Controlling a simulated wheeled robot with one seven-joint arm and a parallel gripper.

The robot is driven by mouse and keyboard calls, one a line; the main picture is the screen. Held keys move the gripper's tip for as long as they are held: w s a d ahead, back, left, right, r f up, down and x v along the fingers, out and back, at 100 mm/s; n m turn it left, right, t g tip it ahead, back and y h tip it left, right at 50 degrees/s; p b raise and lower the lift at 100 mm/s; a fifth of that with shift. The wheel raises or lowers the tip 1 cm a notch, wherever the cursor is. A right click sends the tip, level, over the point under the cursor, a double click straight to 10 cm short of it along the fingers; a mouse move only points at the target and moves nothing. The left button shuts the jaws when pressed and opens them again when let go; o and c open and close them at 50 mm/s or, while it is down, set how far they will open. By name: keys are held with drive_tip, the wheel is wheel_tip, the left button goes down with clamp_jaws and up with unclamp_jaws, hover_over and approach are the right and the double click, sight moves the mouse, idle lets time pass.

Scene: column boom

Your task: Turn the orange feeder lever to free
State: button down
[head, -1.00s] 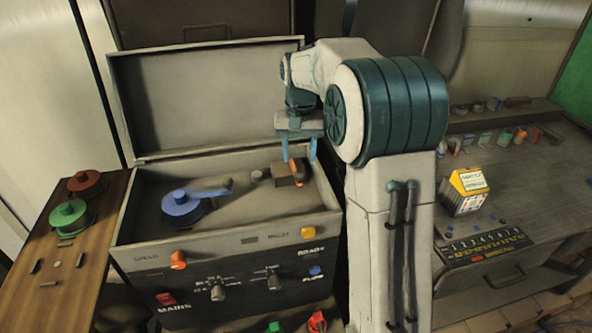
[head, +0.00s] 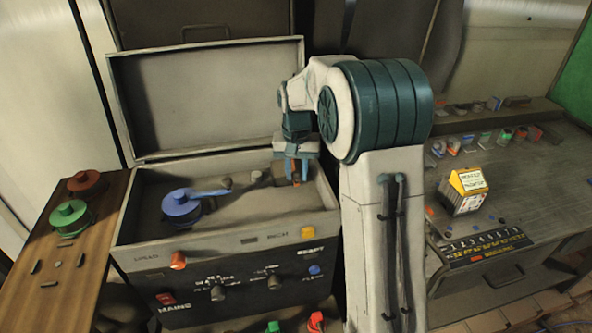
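The orange feeder lever (head: 297,175) is a small orange piece on a brown block (head: 262,178) inside the open machine box, at the right of its bay. My gripper (head: 297,172) reaches down into the bay with its blue fingers at the lever, one on each side of it in the picture. The fingers look apart, but whether they touch the lever is too small to tell. The fingers and wrist hide part of the block and lever.
The machine box (head: 222,250) has its lid (head: 208,95) raised behind. A blue reel (head: 182,205) with an arm sits left in the bay. Green (head: 68,213) and red (head: 84,182) reels stand on a wooden side table. A bench (head: 520,190) with small items is at right.

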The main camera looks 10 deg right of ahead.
drive_tip(key=shift+d, duration=0.1)
drive_tip(key=a+m, duration=0.1)
drive_tip(key=m, duration=0.1)
drive_tip(key=shift+w+a+m, duration=0.2)
drive_tip(key=shift+a+m, duration=0.2)
drive_tip(key=a+m, duration=0.1)
drive_tip(key=w+a+m+p, duration=0.1)
drive_tip(key=m, duration=0.1)
drive_tip(key=a+m, duration=0.1)
drive_tip(key=shift+w+r+m+p, duration=0.1)
drive_tip(key=shift+w+m+p, duration=0.15)
drive_tip(key=shift+m+p, duration=0.05)
drive_tip(key=w+a+m, duration=0.1)
drive_tip(key=w+m+p, duration=0.1)
drive_tip(key=m, duration=0.1)
drive_tip(key=shift+a, duration=0.4)
drive_tip(key=shift+w+a+m+p, duration=0.3)
drive_tip(key=shift+w+m+p, duration=0.2)
drive_tip(key=shift+m, duration=0.4)
drive_tip(key=shift+w+a+m+p, duration=0.25)
drive_tip(key=shift+w+m+p, duration=0.25)
drive_tip(key=shift+m, duration=0.4)
drive_tip(key=c, duration=1.1)
unclamp_jaws()
drive_tip(key=shift+c, duration=0.2)
